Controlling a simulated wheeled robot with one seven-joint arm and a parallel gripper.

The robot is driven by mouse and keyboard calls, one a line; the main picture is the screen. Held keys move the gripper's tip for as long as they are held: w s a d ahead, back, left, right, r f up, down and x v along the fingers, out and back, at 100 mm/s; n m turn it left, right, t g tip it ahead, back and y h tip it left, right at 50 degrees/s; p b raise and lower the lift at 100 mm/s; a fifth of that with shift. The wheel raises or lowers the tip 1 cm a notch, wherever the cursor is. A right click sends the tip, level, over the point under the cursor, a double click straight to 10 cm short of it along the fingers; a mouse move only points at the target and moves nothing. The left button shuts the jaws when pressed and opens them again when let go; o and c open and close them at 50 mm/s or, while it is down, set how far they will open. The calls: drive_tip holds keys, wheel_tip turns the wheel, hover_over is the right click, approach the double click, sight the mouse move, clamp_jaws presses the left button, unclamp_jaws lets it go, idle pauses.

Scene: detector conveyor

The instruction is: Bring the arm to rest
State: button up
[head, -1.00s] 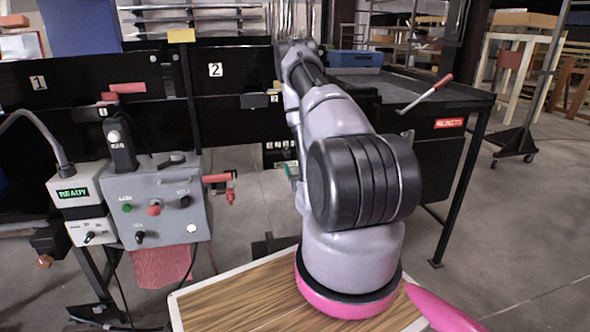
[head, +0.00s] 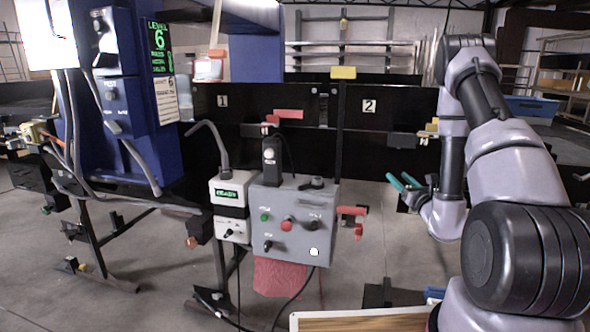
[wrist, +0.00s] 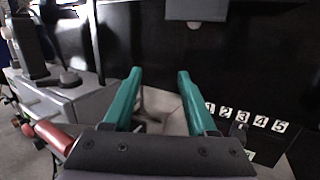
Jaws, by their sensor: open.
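My gripper (head: 404,183) shows in the head view to the right of the grey control box, with its teal fingers pointing left. In the wrist view the two teal fingers of my gripper (wrist: 155,92) are apart with nothing between them. My arm rises on the right of the head view, bends at the top and hangs down to the gripper. The gripper appears in front of the black conveyor panel marked 2 (head: 385,130), apart from it as far as I can tell.
The grey control box (head: 290,240) with buttons stands left of my gripper. A small white unit (head: 229,210) reading READY is beside it. A red-handled part (head: 352,211) juts from the box's right side. A blue detector cabinet (head: 128,90) stands far left.

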drive_tip(key=s+a+r+n+g+y, duration=0.1)
drive_tip(key=a+r+n+g+y, duration=0.1)
drive_tip(key=a+r+n+y, duration=0.55)
drive_tip(key=s+a+r+n+g+y, duration=0.5)
drive_tip(key=s+a+r+n+g, duration=0.85)
drive_tip(key=s+a, duration=0.2)
drive_tip(key=s+d+n+g+h, duration=0.1)
drive_tip(key=s+d+n+h, duration=0.25)
drive_tip(key=s+h, duration=0.2)
drive_tip(key=s+d+n+h, duration=0.3)
drive_tip(key=s+n+h, duration=0.15)
drive_tip(key=s, duration=0.25)
drive_tip(key=d+r+n+t+h, duration=0.1)
drive_tip(key=d+r+t+h, duration=0.3)
drive_tip(key=d+r, duration=0.1)
drive_tip(key=shift+s+d+r, duration=0.35)
drive_tip(key=shift+d+r, duration=0.05)
drive_tip(key=shift+r, duration=0.05)
drive_tip(key=shift+t, duration=0.25)
